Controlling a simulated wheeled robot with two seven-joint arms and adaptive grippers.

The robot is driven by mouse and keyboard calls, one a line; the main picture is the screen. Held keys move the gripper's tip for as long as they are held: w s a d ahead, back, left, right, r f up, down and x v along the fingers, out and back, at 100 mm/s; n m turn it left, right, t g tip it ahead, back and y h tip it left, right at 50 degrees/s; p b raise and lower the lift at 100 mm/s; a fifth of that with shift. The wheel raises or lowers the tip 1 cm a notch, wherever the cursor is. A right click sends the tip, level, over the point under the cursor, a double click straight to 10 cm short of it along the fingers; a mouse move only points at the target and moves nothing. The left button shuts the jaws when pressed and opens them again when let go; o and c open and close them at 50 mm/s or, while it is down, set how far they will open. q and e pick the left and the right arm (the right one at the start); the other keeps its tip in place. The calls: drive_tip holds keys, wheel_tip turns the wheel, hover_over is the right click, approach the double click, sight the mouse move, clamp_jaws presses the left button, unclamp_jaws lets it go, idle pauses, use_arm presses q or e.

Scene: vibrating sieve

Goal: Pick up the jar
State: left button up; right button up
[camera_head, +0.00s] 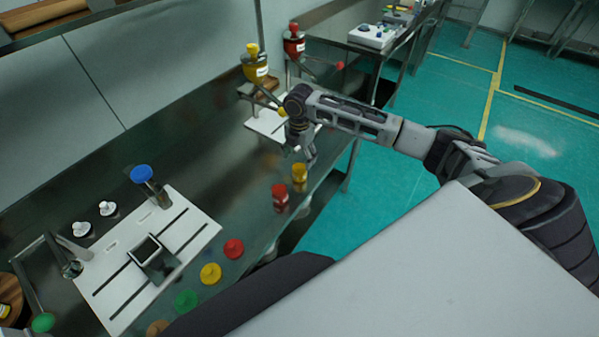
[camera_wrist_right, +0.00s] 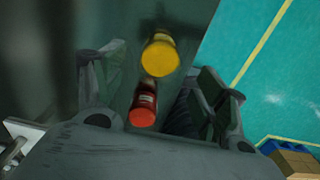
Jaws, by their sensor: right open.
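A red jar (camera_head: 280,198) and a yellow jar (camera_head: 299,174) stand close together near the front edge of the metal bench. My right gripper (camera_head: 301,152) is just beyond them in the head view, pointing down and empty. In the right wrist view my right gripper (camera_wrist_right: 160,88) is open, with one finger on each side. Between and ahead of the fingers I see the yellow jar (camera_wrist_right: 161,54) and, lower in the picture, the red jar (camera_wrist_right: 144,106). Neither jar is gripped. My left gripper is not visible.
Colored lids, such as a red lid (camera_head: 233,248) and a yellow lid (camera_head: 210,273), lie along the bench front. A white board (camera_head: 196,214) with a square holder is at left. Yellow (camera_head: 256,69) and red (camera_head: 294,43) containers on stands are behind my right arm.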

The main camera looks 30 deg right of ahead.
sight(300, 171)
drive_tip(key=shift+f, duration=1.75)
drive_tip(key=shift+f, duration=0.1)
drive_tip(key=shift+f, duration=2.5)
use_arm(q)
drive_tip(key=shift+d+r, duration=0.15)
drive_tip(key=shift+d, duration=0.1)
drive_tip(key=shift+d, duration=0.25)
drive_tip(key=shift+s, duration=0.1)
